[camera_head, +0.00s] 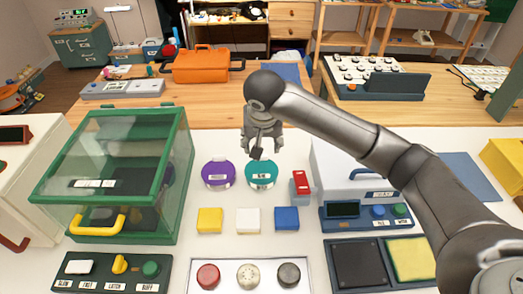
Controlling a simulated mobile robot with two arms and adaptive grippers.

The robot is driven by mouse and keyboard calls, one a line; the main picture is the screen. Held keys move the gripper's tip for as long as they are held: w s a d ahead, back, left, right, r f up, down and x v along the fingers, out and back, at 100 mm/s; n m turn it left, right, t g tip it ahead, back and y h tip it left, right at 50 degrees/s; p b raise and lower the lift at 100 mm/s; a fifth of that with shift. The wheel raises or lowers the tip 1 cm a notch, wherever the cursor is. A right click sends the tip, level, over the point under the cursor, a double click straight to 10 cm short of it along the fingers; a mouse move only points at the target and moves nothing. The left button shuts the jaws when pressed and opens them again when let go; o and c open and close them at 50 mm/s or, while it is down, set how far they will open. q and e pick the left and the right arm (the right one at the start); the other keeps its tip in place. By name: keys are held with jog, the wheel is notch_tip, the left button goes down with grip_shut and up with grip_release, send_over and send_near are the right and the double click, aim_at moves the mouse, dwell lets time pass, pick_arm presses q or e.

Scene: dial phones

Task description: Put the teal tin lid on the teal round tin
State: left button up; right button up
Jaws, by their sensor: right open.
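A teal round piece (262,174) with a small white label on top stands on the white table, right of a purple round one. I see only one teal round shape, so I cannot tell whether it is the tin, its lid, or the lid on the tin. My right gripper (263,149) points down just behind and above the teal piece. Its fingers are apart, and a small dark part shows between them; I cannot tell what it is. No contact with the teal piece can be made out. My left gripper is out of view.
A purple round tin (218,173) stands close left. Yellow (210,220), white (248,220) and blue (287,218) blocks lie in front, and a red-topped piece (301,184) stands right. A green-framed glass case (180,190) is at left; a white device (335,170) is at right.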

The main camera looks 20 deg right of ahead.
jog(key=v, duration=0.2)
jog(key=shift+s+r, duration=0.2)
jog(key=shift+r, duration=0.15)
